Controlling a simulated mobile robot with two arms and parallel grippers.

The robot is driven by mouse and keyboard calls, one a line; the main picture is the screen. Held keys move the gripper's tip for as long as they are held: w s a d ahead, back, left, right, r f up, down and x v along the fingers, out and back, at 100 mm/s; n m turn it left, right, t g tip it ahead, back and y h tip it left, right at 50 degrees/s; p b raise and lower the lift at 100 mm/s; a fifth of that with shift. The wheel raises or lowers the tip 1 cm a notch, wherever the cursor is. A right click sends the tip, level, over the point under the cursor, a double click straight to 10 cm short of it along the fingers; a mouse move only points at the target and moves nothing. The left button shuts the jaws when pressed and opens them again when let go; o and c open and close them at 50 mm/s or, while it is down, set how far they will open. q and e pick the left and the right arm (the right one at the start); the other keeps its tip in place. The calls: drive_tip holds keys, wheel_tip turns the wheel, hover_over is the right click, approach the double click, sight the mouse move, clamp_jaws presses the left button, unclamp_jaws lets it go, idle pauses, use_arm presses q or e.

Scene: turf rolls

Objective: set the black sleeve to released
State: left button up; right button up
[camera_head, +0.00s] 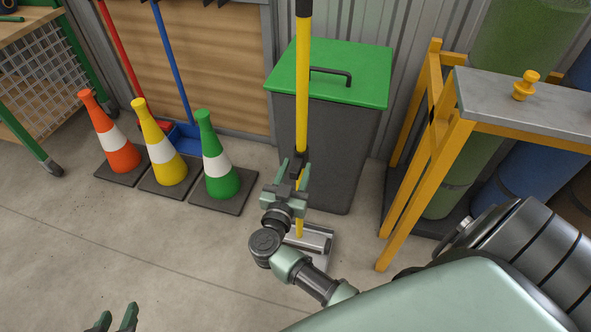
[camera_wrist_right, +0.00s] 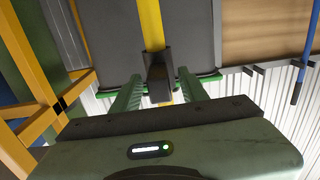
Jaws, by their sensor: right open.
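The black sleeve (camera_head: 301,155) sits around a yellow pole (camera_head: 303,75) that stands upright in front of a grey bin. In the right wrist view the sleeve (camera_wrist_right: 158,68) is between the two green fingers, with a gap on each side. My right gripper (camera_head: 295,167) is open at the sleeve's height and partly hides it in the head view. The sleeve's setting cannot be told. My left gripper (camera_head: 118,315) shows only its fingertips at the lower left edge; they are apart and empty.
The pole ends at a grey metal foot (camera_head: 318,240) on the floor. The green-lidded bin (camera_head: 350,85) is close behind. A yellow-framed rack (camera_head: 420,170) stands to the right. Three cones, orange (camera_head: 119,157), yellow (camera_head: 166,172) and green (camera_head: 218,180), stand left.

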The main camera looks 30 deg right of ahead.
clamp_jaws()
idle(1.3)
